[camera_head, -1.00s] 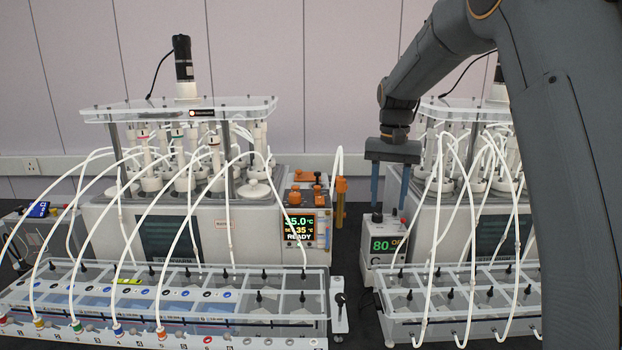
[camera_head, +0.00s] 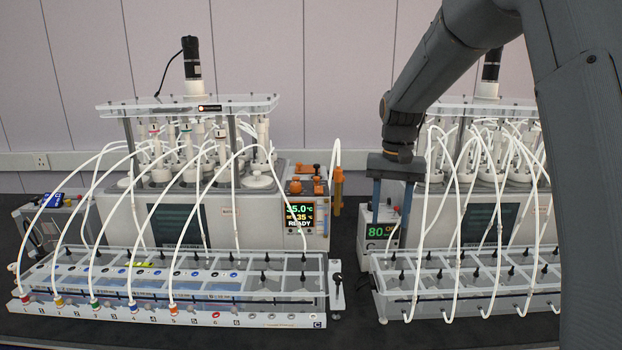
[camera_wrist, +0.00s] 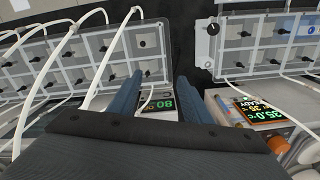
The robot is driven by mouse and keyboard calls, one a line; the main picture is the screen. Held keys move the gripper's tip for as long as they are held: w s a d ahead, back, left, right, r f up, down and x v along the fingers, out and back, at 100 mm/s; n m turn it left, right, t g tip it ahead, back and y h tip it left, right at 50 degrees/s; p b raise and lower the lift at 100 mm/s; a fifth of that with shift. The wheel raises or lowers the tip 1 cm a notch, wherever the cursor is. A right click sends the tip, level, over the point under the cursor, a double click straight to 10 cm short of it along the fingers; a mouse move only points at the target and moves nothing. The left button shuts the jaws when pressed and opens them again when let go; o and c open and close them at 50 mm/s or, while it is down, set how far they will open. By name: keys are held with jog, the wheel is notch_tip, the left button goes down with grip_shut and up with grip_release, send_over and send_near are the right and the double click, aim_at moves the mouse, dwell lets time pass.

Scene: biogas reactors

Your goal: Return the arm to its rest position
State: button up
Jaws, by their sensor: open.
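My arm comes in from the upper right in the head view and ends in my gripper (camera_head: 392,208). The gripper points down, with its two blue fingers spread apart and nothing between them. It hangs in front of the right reactor unit, over or near a small white box with a green display reading 80 (camera_head: 380,236). In the wrist view the fingers (camera_wrist: 160,95) stand either side of that box's display (camera_wrist: 158,104). I cannot tell how far above the box the fingertips are.
The left reactor (camera_head: 160,215) shows 35.0 °C and READY on its screen (camera_head: 301,218). White tubes arch down to its clear tray (camera_head: 170,285). The right reactor's tray (camera_head: 470,285) has similar tubes close to my gripper. A dark gap of bench (camera_head: 352,270) separates the units.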

jog(key=s+f+n, duration=0.1)
jog(key=s+f, duration=0.3)
jog(key=s, duration=0.4)
jog(key=s+f+n+b, duration=0.1)
jog(key=s+f, duration=0.3)
jog(key=s, duration=0.4)
jog(key=s+f+t, duration=0.1)
jog(key=s+f, duration=0.4)
jog(key=s, duration=0.4)
jog(key=shift+n+b, duration=0.3)
jog(key=shift+n, duration=0.1)
jog(key=shift+d, duration=0.1)
dwell(1.0)
